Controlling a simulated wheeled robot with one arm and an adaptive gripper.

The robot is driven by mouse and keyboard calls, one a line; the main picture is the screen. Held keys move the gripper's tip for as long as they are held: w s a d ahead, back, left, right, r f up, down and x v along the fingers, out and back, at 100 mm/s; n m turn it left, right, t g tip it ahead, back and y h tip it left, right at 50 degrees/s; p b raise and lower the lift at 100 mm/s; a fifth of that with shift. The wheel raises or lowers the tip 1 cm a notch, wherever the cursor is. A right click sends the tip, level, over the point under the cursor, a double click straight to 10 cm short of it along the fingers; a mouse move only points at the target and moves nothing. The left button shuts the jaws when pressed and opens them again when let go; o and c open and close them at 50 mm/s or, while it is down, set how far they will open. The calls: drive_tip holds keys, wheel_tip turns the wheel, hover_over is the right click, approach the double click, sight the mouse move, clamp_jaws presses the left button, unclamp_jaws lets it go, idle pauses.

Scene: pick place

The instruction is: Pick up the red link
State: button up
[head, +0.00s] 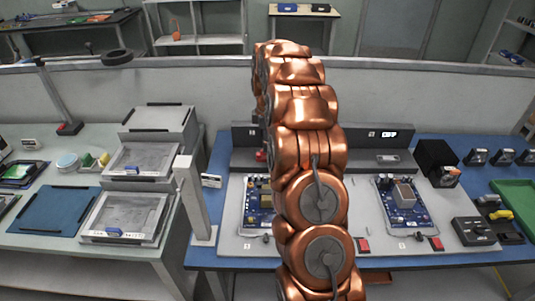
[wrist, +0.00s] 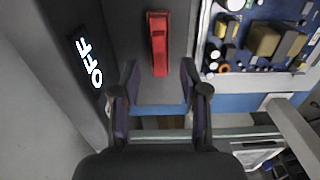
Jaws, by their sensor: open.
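The red link (wrist: 158,42) is a small, narrow red piece lying on a dark grey surface in the wrist view. My gripper (wrist: 158,82) is open, with its two dark fingers apart. The red link lies ahead of the fingertips, roughly in line with the gap between them, and nothing is held. In the head view my copper-coloured arm covers the middle of the bench and hides my gripper. A small red spot (head: 260,155) shows beside the arm there; I cannot tell if it is the same link.
In the wrist view a display reading OFF (wrist: 89,62) stands left of the link and a circuit board (wrist: 262,40) lies to its right. The head view shows a blue bench (head: 210,259), a black box (head: 434,160), a green tray (head: 515,197) and a grey post (head: 193,200).

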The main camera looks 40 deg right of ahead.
wheel_tip(320, 180, down, 4)
drive_tip(key=shift+d+f+p, duration=0.1)
drive_tip(key=shift+f+p, duration=0.1)
drive_tip(key=shift+p, duration=0.5)
drive_tip(key=shift+c, duration=0.3)
clamp_jaws()
